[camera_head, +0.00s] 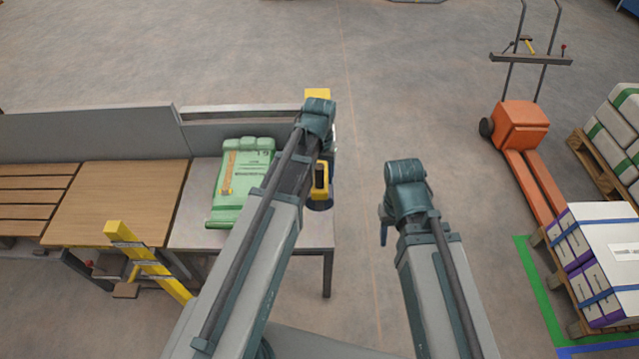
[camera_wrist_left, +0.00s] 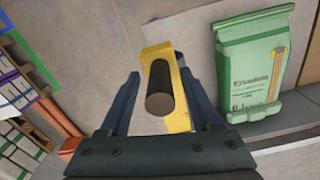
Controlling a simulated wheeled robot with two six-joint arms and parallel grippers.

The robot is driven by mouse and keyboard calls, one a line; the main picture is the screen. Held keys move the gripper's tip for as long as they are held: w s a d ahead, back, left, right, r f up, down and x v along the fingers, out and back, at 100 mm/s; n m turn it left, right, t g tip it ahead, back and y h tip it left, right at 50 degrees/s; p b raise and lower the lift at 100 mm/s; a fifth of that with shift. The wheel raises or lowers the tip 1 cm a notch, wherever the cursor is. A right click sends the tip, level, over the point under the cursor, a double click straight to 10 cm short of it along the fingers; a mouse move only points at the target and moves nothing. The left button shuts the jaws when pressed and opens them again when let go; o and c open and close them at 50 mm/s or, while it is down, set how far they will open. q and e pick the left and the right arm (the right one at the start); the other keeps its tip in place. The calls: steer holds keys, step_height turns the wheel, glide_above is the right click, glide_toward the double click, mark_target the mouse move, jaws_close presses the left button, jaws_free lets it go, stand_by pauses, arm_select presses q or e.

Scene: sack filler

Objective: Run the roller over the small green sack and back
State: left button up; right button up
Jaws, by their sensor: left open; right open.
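The small green sack (camera_head: 232,195) lies on the grey bench at the left, with a tan strip (camera_head: 229,172) along it. It is at the right in the left wrist view (camera_wrist_left: 250,70). There, a yellow piece with a dark cylinder (camera_wrist_left: 160,95), apparently the roller, stands between the spread fingers of my left gripper (camera_wrist_left: 160,72). I see no grip on it. In the head view a yellow and black piece (camera_head: 321,178) is right of the sack; my left arm hides most of the left gripper. My right gripper (camera_head: 384,230) is mostly hidden by its wrist, over the floor.
A wooden table (camera_head: 115,200) adjoins the bench at the left. Another yellow piece (camera_head: 317,94) shows beyond my left wrist. A yellow post (camera_head: 150,262) leans in front. An orange pallet truck (camera_head: 520,130) and loaded pallets are at the right. The central floor is clear.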

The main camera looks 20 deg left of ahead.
arm_select(q)
steer(key=shift+f, duration=0.4)
steer(key=shift+r, duration=0.1)
jaws_close()
stand_by(1.1)
